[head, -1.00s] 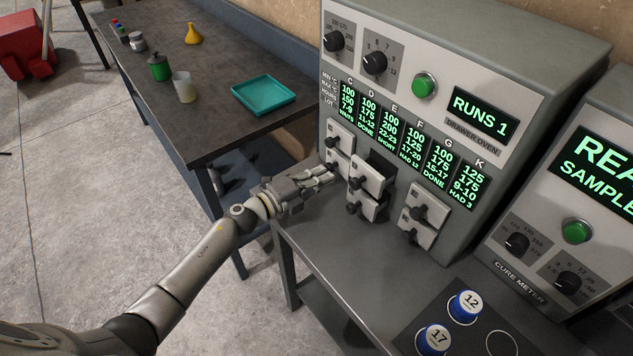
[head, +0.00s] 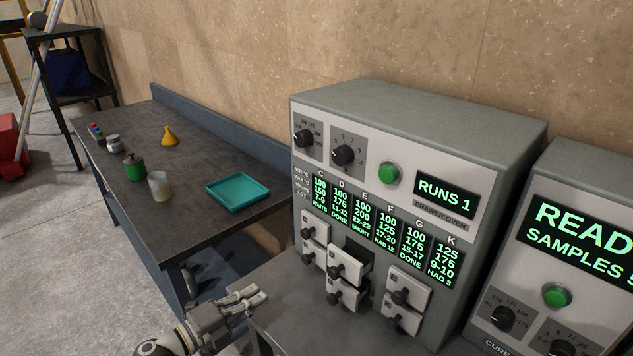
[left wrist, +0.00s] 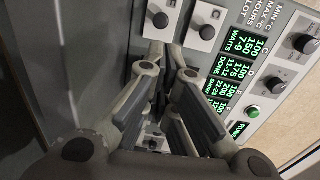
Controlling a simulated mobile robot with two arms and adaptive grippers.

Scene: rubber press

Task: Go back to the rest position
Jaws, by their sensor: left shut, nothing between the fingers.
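My left gripper (head: 250,299) is shut and empty at the bottom of the head view, over the left edge of the oven's table. It is apart from the drawer oven (head: 400,130), to the left of and below its drawers. In the left wrist view the gripper's fingers (left wrist: 172,75) point toward the oven's drawer fronts (left wrist: 160,20) and green displays. One upper middle drawer (head: 346,263) stands out from the oven face, with a dark gap above it. My right gripper is not in view.
A dark bench (head: 120,185) at the left holds a teal tray (head: 238,192), a yellow flask (head: 169,137), a green container (head: 135,168) and a beaker (head: 159,186). The cure meter (head: 580,200) stands at the right. Bare floor (head: 50,260) lies at the left.

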